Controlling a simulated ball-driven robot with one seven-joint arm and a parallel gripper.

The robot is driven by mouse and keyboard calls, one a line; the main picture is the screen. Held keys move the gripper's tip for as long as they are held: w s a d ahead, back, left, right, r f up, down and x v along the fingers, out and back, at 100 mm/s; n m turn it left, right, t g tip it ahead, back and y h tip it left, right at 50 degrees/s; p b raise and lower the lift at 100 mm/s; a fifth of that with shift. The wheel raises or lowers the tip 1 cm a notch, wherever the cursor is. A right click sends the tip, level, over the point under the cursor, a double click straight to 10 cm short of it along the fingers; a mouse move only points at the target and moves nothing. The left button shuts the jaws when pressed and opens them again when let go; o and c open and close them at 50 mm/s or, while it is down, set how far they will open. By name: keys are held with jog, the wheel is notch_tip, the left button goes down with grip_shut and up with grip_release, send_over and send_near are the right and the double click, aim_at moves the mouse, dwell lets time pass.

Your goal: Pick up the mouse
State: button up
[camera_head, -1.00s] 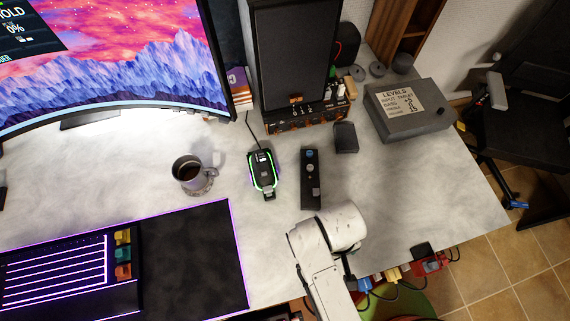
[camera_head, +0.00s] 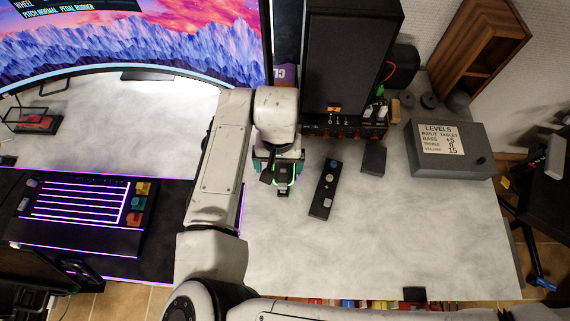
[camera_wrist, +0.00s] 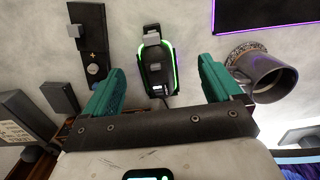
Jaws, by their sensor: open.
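The black mouse (camera_head: 284,179) with green glowing edges lies on the grey desk, left of the dark remote-like device. In the head view my gripper (camera_head: 278,166) is over it and hides part of it. In the wrist view the whole mouse (camera_wrist: 157,68) shows between the two teal fingers of my open gripper (camera_wrist: 164,64). There is space on both sides of the mouse, and the fingers do not appear to touch it. The exact height of the fingers above the desk is hard to tell.
A dark button device (camera_head: 325,188) lies right of the mouse. In the wrist view a grey mug (camera_wrist: 266,75) on a coaster stands close by the right finger; my arm hides it in the head view. A speaker (camera_head: 350,60) stands behind. The right front desk is clear.

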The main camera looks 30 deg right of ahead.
aim_at(284, 165)
jog(key=w+d+r, duration=0.2)
jog(key=w+d, duration=0.1)
notch_tip(284, 165, down, 10)
jog(key=shift+s+f+p, duration=0.15)
jog(key=shift+f+p, duration=0.05)
jog(key=shift+p, duration=0.65)
jog(key=c, duration=1.2)
jog(key=shift+r, duration=0.15)
